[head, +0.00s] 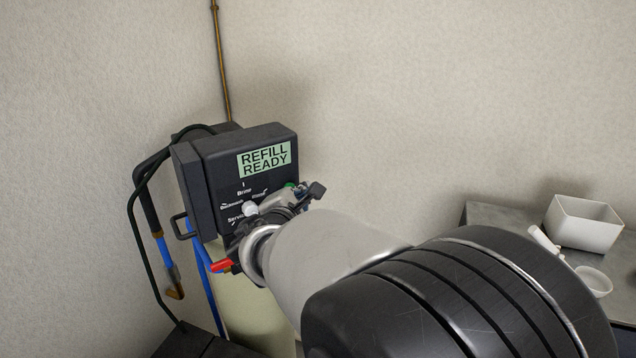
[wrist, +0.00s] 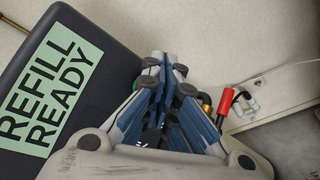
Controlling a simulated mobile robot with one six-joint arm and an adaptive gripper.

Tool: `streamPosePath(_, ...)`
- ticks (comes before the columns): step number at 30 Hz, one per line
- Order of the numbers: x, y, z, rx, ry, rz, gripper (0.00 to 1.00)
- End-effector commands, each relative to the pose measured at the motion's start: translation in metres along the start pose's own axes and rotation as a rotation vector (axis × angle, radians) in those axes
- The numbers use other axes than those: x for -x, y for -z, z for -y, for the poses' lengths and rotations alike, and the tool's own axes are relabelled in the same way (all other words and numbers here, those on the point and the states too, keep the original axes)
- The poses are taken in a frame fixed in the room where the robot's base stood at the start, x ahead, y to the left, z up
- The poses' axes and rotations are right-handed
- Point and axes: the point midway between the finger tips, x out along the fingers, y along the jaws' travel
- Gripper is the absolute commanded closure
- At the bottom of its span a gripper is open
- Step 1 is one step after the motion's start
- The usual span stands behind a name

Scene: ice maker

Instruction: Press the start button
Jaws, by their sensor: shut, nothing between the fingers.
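The dark control unit (head: 200,165) carries a pale green display reading REFILL READY (head: 264,160), with white labels such as Brine and Service below. A small green spot (head: 290,185) shows at the panel's right edge beside my gripper; I cannot tell whether it is the start button. My gripper (head: 291,198) is in front of the panel's lower right, partly hidden by my wrist. In the wrist view, the shut, empty fingers (wrist: 160,68) have blue pads, and the display (wrist: 48,85) is to their left. Contact with the panel cannot be told.
Blue pipes and dark hoses (head: 135,205) hang at the left. A counter (head: 490,213) with a white bin (head: 583,224) stands at the right.

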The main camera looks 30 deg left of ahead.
Motion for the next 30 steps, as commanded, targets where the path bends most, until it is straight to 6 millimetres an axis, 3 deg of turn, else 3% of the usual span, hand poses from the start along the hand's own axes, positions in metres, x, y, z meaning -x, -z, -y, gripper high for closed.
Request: streamPosePath(30,-0.0060,0.0049,-0.0040,0.001,0.000,-0.001,1.00)
